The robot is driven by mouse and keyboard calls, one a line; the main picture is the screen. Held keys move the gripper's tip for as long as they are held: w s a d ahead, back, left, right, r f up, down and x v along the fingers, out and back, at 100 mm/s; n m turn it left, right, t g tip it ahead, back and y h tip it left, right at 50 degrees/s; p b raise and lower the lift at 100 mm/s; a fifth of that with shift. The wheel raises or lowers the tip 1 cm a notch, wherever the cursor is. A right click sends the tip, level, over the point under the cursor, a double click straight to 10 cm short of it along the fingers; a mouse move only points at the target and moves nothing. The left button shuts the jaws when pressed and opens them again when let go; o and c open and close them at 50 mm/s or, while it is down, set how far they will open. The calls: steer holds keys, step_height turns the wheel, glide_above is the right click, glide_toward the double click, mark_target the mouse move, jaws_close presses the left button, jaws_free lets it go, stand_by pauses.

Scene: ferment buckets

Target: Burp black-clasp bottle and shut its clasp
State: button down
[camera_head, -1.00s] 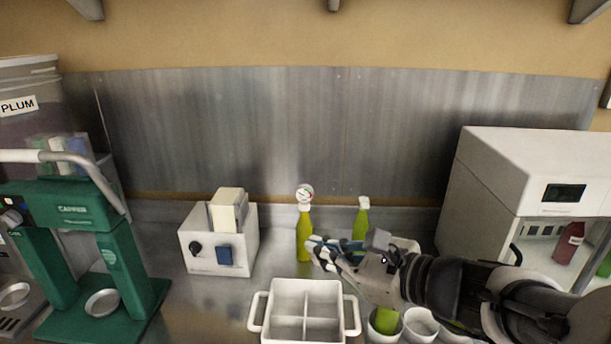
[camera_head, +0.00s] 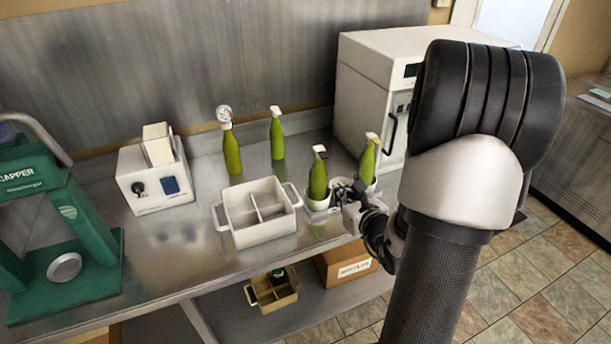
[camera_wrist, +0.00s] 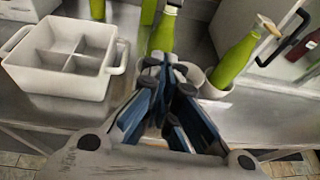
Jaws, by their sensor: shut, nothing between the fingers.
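Two green swing-top bottles stand upright in white cups at the bench's front: one bottle (camera_head: 318,180) with a pale cap and a small dark piece beside its top, and another bottle (camera_head: 367,164) to its right. They also show in the wrist view, the nearer one (camera_wrist: 163,36) beyond my fingertips and the right one (camera_wrist: 236,60) with a tan top. My gripper (camera_head: 347,188) is shut and empty, low beside the cups. In the wrist view its blue-grey fingers (camera_wrist: 166,75) overlap the nearer bottle's base; contact is unclear.
A white divided crate (camera_head: 262,234) stands left of the cups. A gauge-topped bottle (camera_head: 232,152) and another bottle (camera_head: 277,138) stand behind. A white cabinet (camera_head: 375,75) is at the back right. A green capper (camera_head: 55,225) stands left.

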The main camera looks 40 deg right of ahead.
steer(key=x, duration=0.3)
steer(key=b+x, duration=0.1)
steer(key=x, duration=0.2)
steer(key=b+x, duration=0.1)
steer(key=x, duration=0.3)
steer(key=shift+s+d+f, duration=0.15)
steer(key=shift+d, duration=0.15)
step_height(320, 180, up, 3)
steer(key=shift+r, duration=0.15)
steer(key=shift+w+r, duration=0.25)
steer(key=shift+r, duration=0.1)
steer(key=shift+s, duration=0.1)
steer(key=shift+d+r+p, duration=0.15)
steer(key=shift+p, duration=0.2)
